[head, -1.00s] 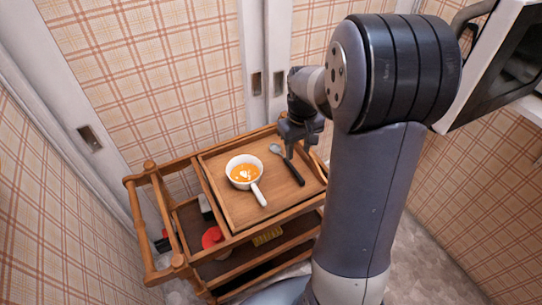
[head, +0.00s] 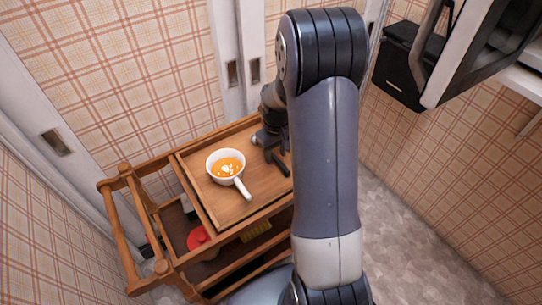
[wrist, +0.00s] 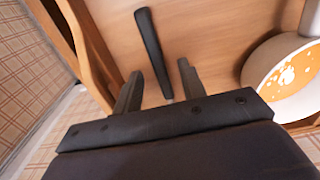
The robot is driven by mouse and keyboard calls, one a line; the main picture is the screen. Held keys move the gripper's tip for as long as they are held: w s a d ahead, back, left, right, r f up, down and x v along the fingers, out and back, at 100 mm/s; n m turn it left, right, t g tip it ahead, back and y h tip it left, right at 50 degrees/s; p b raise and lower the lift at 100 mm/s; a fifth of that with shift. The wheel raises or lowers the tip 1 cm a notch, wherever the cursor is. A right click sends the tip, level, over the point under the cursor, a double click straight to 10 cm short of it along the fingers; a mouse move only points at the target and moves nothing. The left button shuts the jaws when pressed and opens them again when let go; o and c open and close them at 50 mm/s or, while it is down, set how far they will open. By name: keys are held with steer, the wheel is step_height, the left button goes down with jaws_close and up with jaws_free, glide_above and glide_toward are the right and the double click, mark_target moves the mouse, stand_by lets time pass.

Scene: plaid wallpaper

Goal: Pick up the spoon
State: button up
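The spoon (wrist: 152,50) has a dark handle that lies on the wooden tray top (wrist: 222,30) in the wrist view. A bit of its metal neck shows near my gripper's body, and its bowl end is hidden. My gripper (wrist: 159,80) is open, its two fingers on either side of the spoon's line, with nothing clamped. In the head view my gripper (head: 277,157) is low over the right part of the tray, and the spoon cannot be made out clearly there behind the gripper and arm.
A white handled bowl of orange soup (head: 226,168) stands on the tray left of my gripper. The tray is on a wooden cart (head: 135,205) with a red item (head: 199,238) on a lower shelf. Patterned walls and a white door stand close behind.

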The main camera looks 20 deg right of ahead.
steer(key=shift+f, duration=0.6)
steer(key=shift+c, duration=0.6)
jaws_close()
